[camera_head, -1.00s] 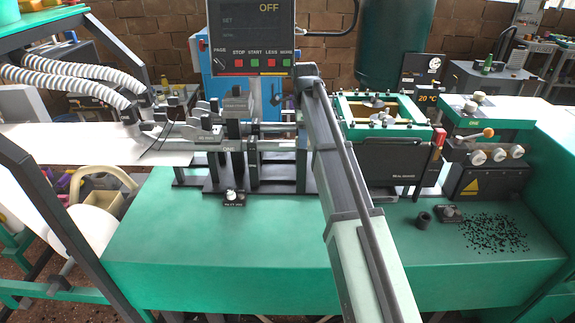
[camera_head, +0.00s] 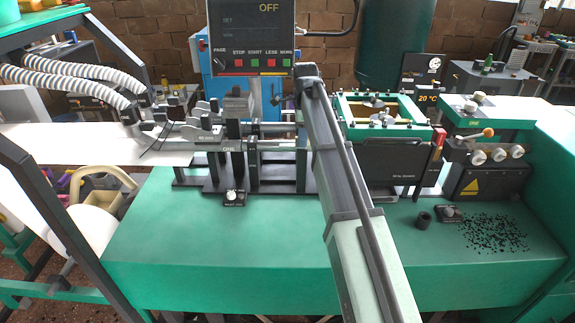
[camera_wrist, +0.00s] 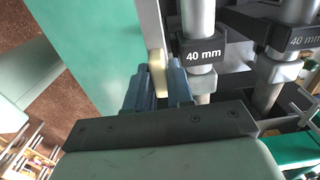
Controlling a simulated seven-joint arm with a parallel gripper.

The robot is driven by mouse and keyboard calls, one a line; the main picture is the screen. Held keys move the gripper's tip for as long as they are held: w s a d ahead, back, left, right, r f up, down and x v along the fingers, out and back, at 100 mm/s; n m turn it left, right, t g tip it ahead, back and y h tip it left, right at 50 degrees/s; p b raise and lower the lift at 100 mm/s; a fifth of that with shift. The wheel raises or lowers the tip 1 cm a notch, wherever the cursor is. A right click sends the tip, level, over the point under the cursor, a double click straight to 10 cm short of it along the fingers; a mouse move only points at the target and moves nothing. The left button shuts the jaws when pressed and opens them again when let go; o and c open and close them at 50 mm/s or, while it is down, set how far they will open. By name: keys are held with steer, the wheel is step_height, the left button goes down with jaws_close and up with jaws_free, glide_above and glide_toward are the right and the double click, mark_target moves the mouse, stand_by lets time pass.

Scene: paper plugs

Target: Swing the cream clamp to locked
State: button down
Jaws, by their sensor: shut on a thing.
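The cream clamp (camera_wrist: 156,58) shows in the wrist view as a short pale bar beside a light metal edge. My gripper (camera_wrist: 160,75) has its two blue-grey fingers shut on it, one finger on each side. Only the clamp's upper part shows beyond the fingers; its pivot and its far end cannot be made out. In the head view my own arm hides the gripper and the clamp, so I cannot tell the clamp's angle there.
Metal cylinders with a "40 mm" label (camera_wrist: 204,54) stand close right of the fingers. In the head view a control panel (camera_head: 252,37) reading OFF hangs above the machine. A green-framed box (camera_head: 396,163) stands right of my arm. The green bench front (camera_head: 210,250) is clear.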

steer(key=m, duration=1.3)
steer(key=shift+m, duration=0.3)
steer(key=c, duration=1.2)
jaws_free()
steer(key=shift+o, duration=0.2)
steer(key=shift+r, duration=3.55)
